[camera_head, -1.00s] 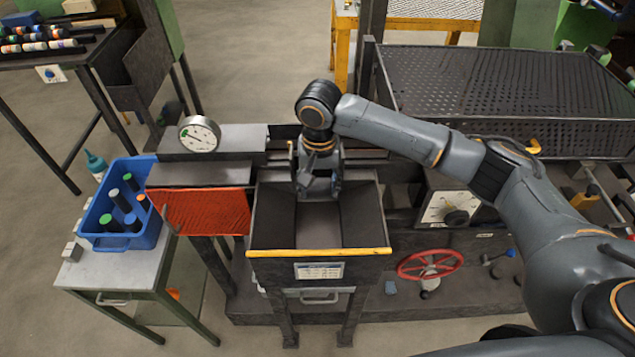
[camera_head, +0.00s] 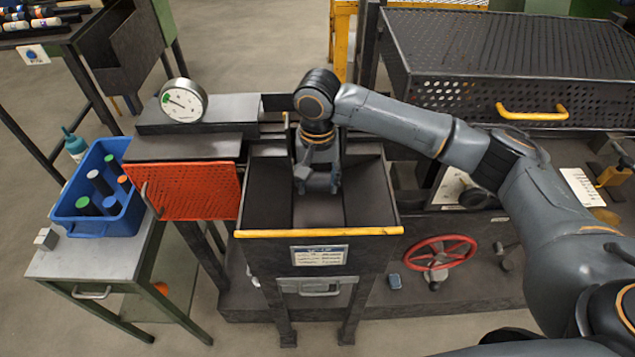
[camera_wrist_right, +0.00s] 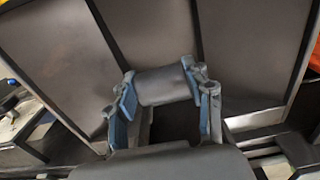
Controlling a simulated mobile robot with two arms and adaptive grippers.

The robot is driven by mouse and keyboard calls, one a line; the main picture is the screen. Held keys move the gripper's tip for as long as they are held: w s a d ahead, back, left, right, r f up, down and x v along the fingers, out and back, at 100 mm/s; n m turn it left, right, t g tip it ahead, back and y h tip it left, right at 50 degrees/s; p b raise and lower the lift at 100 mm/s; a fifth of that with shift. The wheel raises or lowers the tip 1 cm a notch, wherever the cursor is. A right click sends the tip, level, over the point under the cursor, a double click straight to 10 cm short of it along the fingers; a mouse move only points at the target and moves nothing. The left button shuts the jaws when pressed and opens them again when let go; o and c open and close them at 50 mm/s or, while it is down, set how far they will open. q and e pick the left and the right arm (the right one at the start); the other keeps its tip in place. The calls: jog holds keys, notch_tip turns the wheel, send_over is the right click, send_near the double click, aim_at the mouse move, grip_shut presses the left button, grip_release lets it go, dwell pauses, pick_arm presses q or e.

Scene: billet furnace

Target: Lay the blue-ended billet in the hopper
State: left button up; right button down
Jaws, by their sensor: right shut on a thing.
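My right gripper (camera_head: 317,185) points down over the open dark hopper (camera_head: 318,233), which has a yellow front lip. In the right wrist view the gripper (camera_wrist_right: 163,105) has blue-grey finger pads set apart, with a plain grey cylindrical billet (camera_wrist_right: 163,86) between the fingertips. The fingers hide its ends, so I cannot tell their colour. The hopper's metal walls (camera_wrist_right: 240,50) fill the background there. I cannot see the billet clearly in the head view. My left gripper is not in view.
A blue bin (camera_head: 127,222) with several upright coloured-ended billets stands on a side table (camera_head: 90,258) at left. An orange perforated plate (camera_head: 195,191) and a dial gauge (camera_head: 183,100) are beside the hopper. A red handwheel (camera_head: 440,252) is at right. A perforated cover (camera_head: 570,100) lies behind.

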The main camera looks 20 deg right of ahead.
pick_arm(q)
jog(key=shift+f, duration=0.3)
pick_arm(e)
jog(key=shift+f, duration=0.1)
jog(key=shift+c, duration=2.3)
grip_release()
jog(key=shift+s+f, duration=0.1)
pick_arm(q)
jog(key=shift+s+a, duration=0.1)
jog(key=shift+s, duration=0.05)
pick_arm(e)
notch_tip(320, 180, up, 12)
